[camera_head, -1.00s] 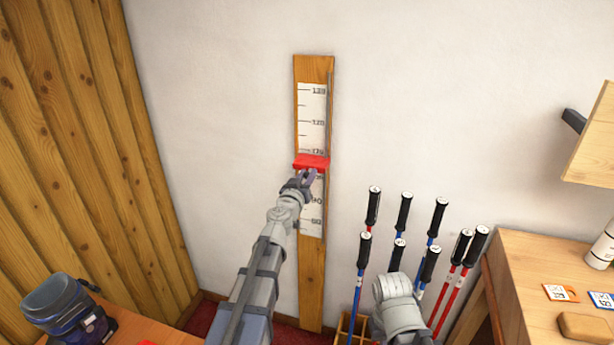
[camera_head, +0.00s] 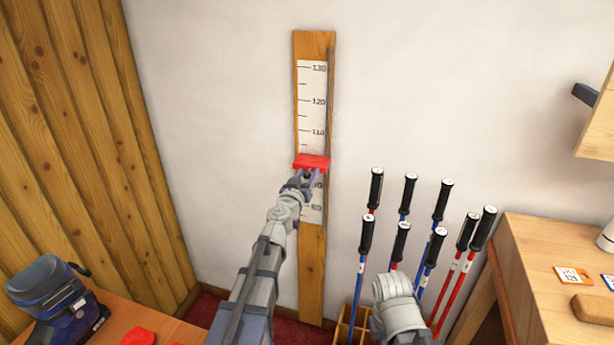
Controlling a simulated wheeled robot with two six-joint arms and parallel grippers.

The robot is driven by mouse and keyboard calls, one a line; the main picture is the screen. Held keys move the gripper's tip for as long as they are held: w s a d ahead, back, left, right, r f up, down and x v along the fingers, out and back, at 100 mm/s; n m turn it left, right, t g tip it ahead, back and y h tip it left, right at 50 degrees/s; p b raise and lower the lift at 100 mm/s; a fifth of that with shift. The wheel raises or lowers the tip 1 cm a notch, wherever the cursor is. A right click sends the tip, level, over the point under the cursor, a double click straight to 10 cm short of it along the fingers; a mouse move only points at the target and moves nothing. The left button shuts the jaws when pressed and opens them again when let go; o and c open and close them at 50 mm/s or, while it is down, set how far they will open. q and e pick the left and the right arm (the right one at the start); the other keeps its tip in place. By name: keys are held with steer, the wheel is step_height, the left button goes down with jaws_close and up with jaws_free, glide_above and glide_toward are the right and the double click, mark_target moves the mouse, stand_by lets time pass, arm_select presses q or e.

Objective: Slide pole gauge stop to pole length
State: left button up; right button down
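The pole gauge (camera_head: 312,262) is an upright wooden board on the wall with a white numbered scale (camera_head: 311,88). The red gauge stop (camera_head: 312,161) sits across it, below the 110 mark and above the 90 mark, around 100. My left gripper (camera_head: 306,177) reaches up from below, its fingers at the stop's lower front and apparently closed on it; the exact grip is small and partly hidden by the stop. My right arm (camera_head: 397,308) shows at the bottom, in front of the poles; its fingers cannot be made out.
Several ski poles (camera_head: 367,235) with black grips stand in a wooden rack (camera_head: 343,328) right of the gauge. A wooden bench (camera_head: 545,262) at right holds number cards (camera_head: 573,275) and a brown block (camera_head: 597,309). A ski boot (camera_head: 58,298) stands on a table at lower left.

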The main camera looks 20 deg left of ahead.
arm_select(q)
steer(key=shift+o, duration=0.4)
steer(key=s, duration=0.7)
steer(key=shift+s+a, duration=0.15)
steer(key=shift+s, duration=0.25)
